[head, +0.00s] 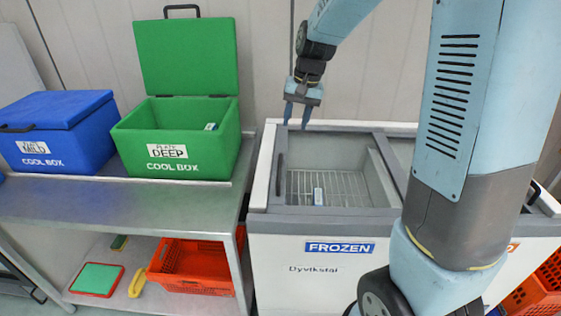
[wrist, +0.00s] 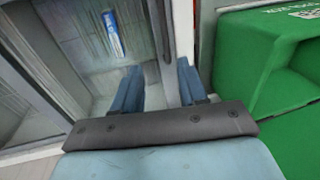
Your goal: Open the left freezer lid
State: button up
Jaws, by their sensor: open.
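The white chest freezer (head: 270,240), labelled FROZEN, stands in the middle of the head view. Its left lid (head: 330,211) appears to be a grey-framed glass panel lying shut, with a wire basket and a small blue-and-white item visible below. A dark handle (head: 281,174) runs along the lid's left side; a dark strip, apparently this handle, shows in the wrist view (wrist: 158,38). My gripper (head: 296,124) is open and empty near the freezer's back left corner. In the wrist view, its fingers (wrist: 158,66) lie either side of the strip; contact cannot be told.
A green cool box (head: 200,150) with its lid raised stands on the steel table (head: 120,205) left of the freezer, beside a shut blue cool box (head: 75,150). An orange tote (head: 195,270) sits on the lower shelf. My arm hides much of the freezer's right half.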

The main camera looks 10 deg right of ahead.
jog(key=w+f, duration=0.2)
send_near(280, 164)
jog(key=f, duration=0.2)
jog(key=a+f, duration=0.1)
jog(key=f, duration=0.5)
jog(key=shift+w+a+f, duration=0.1)
jog(key=shift+w+a, duration=0.05)
jog(key=shift+a, duration=0.05)
jog(key=shift+c, duration=0.4)
grip_shut()
